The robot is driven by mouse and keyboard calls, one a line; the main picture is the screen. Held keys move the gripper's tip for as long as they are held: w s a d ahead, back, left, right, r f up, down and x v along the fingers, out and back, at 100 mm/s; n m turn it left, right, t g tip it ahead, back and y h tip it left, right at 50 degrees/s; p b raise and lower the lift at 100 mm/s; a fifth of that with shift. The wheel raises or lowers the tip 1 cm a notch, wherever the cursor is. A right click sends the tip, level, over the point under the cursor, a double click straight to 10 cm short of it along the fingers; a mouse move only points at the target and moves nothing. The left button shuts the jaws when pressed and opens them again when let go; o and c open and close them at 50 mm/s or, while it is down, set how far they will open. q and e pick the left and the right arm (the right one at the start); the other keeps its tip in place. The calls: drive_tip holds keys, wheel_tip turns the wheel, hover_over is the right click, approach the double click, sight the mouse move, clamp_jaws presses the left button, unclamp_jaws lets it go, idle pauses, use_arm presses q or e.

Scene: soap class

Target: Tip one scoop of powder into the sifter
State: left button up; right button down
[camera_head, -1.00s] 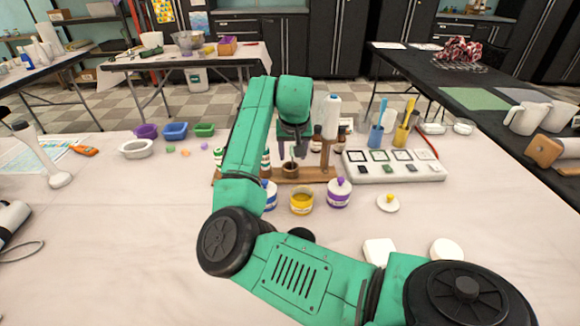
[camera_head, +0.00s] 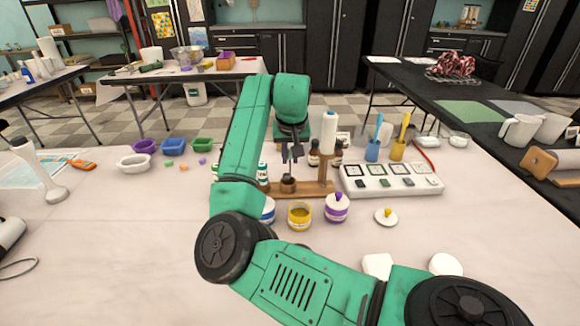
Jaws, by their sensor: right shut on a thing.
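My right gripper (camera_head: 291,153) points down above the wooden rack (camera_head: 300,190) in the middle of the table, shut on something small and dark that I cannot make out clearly. A small brown cup (camera_head: 288,185) sits on the rack just below the fingertips, apart from them. An open yellow jar (camera_head: 300,216) of yellow powder stands in front of the rack. I cannot tell for certain which thing is the sifter. My left gripper is out of view.
A purple-lidded jar (camera_head: 337,208) and a partly hidden blue jar (camera_head: 267,211) flank the yellow one. A white lid with a yellow knob (camera_head: 386,216) lies to the right. A white tray (camera_head: 391,181) of square samples is beyond it.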

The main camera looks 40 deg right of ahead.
wheel_tip(320, 180, up, 21)
drive_tip(key=p, duration=0.7)
drive_tip(key=shift+p, duration=0.4)
